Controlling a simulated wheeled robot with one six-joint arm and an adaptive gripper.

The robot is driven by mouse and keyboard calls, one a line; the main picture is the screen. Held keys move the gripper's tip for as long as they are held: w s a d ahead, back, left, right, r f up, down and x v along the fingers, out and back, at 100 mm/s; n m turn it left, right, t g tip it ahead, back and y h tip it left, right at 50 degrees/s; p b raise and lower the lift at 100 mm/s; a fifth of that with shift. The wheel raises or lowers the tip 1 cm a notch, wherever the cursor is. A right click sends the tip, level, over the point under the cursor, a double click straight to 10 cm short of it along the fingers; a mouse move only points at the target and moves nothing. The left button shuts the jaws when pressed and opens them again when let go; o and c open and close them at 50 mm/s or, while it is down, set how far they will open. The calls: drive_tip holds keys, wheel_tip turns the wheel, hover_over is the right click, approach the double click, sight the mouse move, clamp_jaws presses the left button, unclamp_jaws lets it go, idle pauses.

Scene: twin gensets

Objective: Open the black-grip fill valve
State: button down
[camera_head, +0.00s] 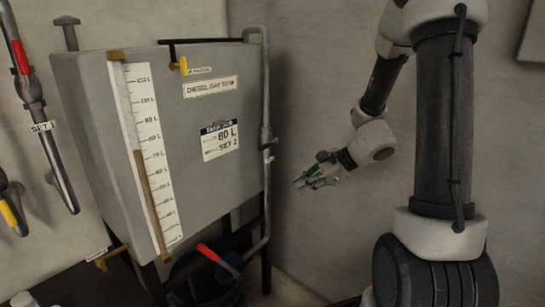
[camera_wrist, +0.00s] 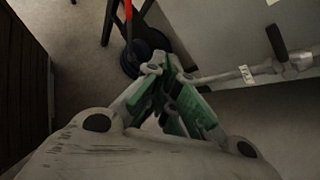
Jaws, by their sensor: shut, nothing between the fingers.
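My gripper (camera_head: 302,181) is to the right of the diesel day tank (camera_head: 205,120) in the head view, apart from it and lower than the fitting on its side pipe (camera_head: 265,143). It is shut and empty; its green-padded fingers also show in the wrist view (camera_wrist: 166,72). In the wrist view, a dark lever (camera_wrist: 277,42) stands out from a grey pipe (camera_wrist: 215,77) with a white tag (camera_wrist: 245,75), right of my fingers and not touching them. It looks like the black-grip valve, but the tag cannot be read. In the head view the black grip is not clear.
A red-gripped lever (camera_head: 212,254) sticks out under the tank above a dark bucket (camera_head: 203,285). A yellow grip (camera_head: 183,66) is at the tank top. A red-gripped valve (camera_head: 20,55) marked SET 1 is at far left. Bare wall is behind my gripper.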

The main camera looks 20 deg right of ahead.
sight(268, 144)
drive_tip(key=w+r+m+t+h, duration=0.1)
drive_tip(key=w+r+m+t, duration=0.25)
drive_tip(key=w+m, duration=0.55)
drive_tip(key=w+d+x, duration=0.1)
drive_tip(key=d+x, duration=0.1)
drive_tip(key=x, duration=0.9)
drive_tip(key=shift+t+h, duration=0.3)
drive_tip(key=shift+t, duration=0.15)
drive_tip(key=r, duration=0.4)
drive_tip(key=shift+w+a+r, duration=0.15)
drive_tip(key=shift+w+a, duration=0.05)
drive_tip(key=shift+a, duration=0.05)
